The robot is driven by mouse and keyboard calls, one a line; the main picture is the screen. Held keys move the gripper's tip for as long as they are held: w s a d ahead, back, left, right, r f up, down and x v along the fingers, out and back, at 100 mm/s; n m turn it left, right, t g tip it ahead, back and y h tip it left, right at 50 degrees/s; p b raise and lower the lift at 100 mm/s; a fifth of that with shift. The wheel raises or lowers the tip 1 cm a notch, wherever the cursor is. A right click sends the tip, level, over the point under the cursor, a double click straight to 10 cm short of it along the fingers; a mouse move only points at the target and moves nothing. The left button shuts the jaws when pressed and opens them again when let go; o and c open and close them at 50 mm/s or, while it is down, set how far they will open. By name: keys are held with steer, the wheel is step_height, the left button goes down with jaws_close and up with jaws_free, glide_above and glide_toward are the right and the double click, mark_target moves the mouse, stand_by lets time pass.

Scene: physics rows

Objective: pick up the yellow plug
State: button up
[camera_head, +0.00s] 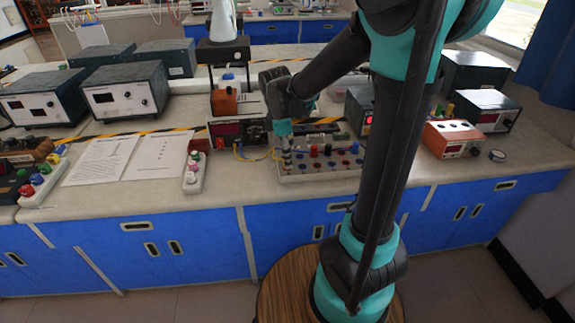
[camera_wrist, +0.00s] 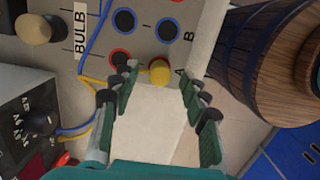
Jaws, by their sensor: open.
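The yellow plug (camera_wrist: 159,71) stands on the grey socket board (camera_wrist: 170,25), near the letter A, in the wrist view. My gripper (camera_wrist: 157,76) is open, with one finger on each side of the plug at the tips. A gap shows on both sides, so neither finger seems to touch it. In the head view my gripper (camera_head: 283,138) points down over the left end of the socket board (camera_head: 320,177). There I cannot make out the plug clearly.
A tan knob (camera_wrist: 34,29), blue and yellow wires and a dark meter box (camera_wrist: 35,115) lie left in the wrist view. In the head view, a red-display meter (camera_head: 237,133) stands left of my gripper, and an orange-topped box (camera_head: 452,138) stands right. Papers (camera_head: 102,161) lie farther left.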

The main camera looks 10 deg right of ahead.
steer(key=shift+d+f, duration=0.15)
steer(key=shift+f, duration=1)
steer(key=shift+c, duration=0.4)
jaws_close()
steer(key=shift+r, duration=0.15)
step_height(320, 180, up, 20)
